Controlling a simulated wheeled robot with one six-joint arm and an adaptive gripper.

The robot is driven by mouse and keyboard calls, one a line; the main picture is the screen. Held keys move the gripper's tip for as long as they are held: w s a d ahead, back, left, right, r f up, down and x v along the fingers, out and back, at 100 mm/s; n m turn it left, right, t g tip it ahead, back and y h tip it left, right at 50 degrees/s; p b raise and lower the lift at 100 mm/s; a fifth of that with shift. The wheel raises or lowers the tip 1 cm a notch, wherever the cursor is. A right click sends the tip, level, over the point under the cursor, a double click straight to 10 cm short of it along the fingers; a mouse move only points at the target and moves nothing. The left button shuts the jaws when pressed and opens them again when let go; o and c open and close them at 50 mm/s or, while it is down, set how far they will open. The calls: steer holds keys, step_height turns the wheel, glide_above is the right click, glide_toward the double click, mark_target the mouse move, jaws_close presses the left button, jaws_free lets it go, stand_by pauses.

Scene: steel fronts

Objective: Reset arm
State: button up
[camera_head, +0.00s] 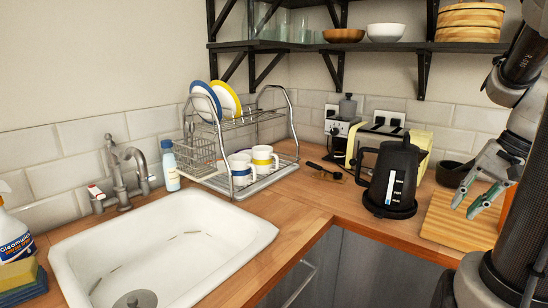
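My gripper (470,199) is at the right of the view, in front of and above a wooden cutting board on the counter. Its two teal-tipped fingers point down and to the left. They are apart, with nothing visible between them. My arm rises along the right edge of the picture, partly cut off by the frame.
A black kettle (394,180) stands left of my gripper, with a toaster (420,137) behind it. The cutting board (455,224) and a dark bowl (455,172) are close by. A dish rack (274,176) and white sink (235,238) are further left. Shelves (400,47) hang above.

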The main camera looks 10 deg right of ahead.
steer(key=s+a+r+n+t+h, duration=0.1)
steer(key=s+a+r+n, duration=0.1)
steer(key=a+n, duration=0.2)
steer(key=s+a+r+n+h, duration=0.2)
steer(key=a+n, duration=0.3)
steer(key=a, duration=0.4)
steer(key=shift+s+r+n+t, duration=0.15)
steer(key=shift+s+n+t, duration=0.15)
steer(key=shift+s+t, duration=0.1)
